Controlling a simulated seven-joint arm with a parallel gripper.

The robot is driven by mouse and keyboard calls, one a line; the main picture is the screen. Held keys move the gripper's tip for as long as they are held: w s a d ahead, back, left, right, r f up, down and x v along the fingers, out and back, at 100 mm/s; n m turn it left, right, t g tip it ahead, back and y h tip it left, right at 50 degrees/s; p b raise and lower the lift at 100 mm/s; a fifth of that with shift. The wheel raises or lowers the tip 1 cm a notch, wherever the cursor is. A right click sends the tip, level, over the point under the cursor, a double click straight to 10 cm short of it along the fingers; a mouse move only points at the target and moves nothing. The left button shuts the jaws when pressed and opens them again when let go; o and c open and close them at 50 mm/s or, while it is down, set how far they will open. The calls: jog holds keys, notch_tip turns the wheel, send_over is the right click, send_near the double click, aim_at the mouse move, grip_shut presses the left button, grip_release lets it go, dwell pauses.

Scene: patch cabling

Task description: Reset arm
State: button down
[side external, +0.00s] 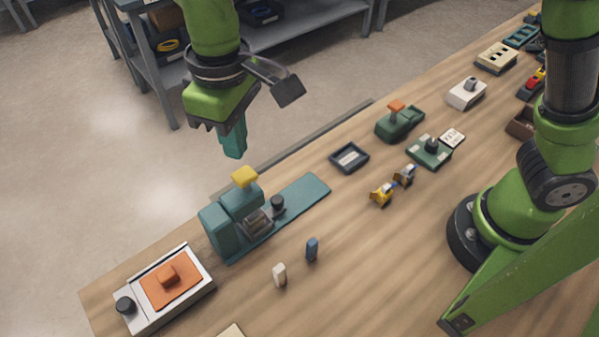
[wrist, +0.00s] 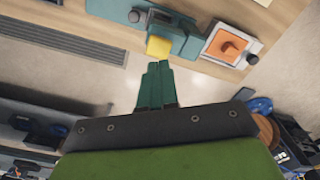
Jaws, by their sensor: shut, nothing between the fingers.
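My gripper (side external: 233,148) is green, with teal fingers pointing down. It hangs in the air beyond the far edge of the bench, above the floor. The fingers are shut together with nothing held. In the wrist view the closed fingers (wrist: 157,72) point toward the yellow knob (wrist: 159,47) of a teal device. In the side view that teal device (side external: 222,226) stands on the bench below and near my gripper, its yellow knob (side external: 245,177) on top. The gripper is apart from it.
A white box with an orange pad (side external: 172,283) sits at the bench's near left corner. A small white piece (side external: 279,274) and a blue piece (side external: 312,249) stand on the wood. A dark tray (side external: 349,158), a green device (side external: 399,124) and several small parts lie further right. A grey shelf (side external: 300,28) stands behind.

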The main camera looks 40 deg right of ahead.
jog(key=shift+s+d+f, duration=0.35)
jog(key=shift+s+f, duration=0.05)
jog(key=shift+f, duration=0.25)
jog(key=s+d+r+m+t, duration=0.1)
jog(key=s+d+m+t, duration=0.1)
jog(key=d, duration=0.7)
jog(key=s+d+r+m+t+y, duration=0.1)
jog(key=s+d+r+m+t, duration=0.1)
jog(key=d, duration=0.8)
jog(key=s+d+r+m+t, duration=0.2)
jog(key=d+m, duration=0.4)
jog(key=d, duration=0.3)
jog(key=shift+s+d+t+y, duration=0.15)
jog(key=shift+s+t+y, duration=0.3)
jog(key=shift+s, duration=0.5)
jog(key=c, duration=1.8)
grip_release()
jog(key=shift+c, duration=0.2)
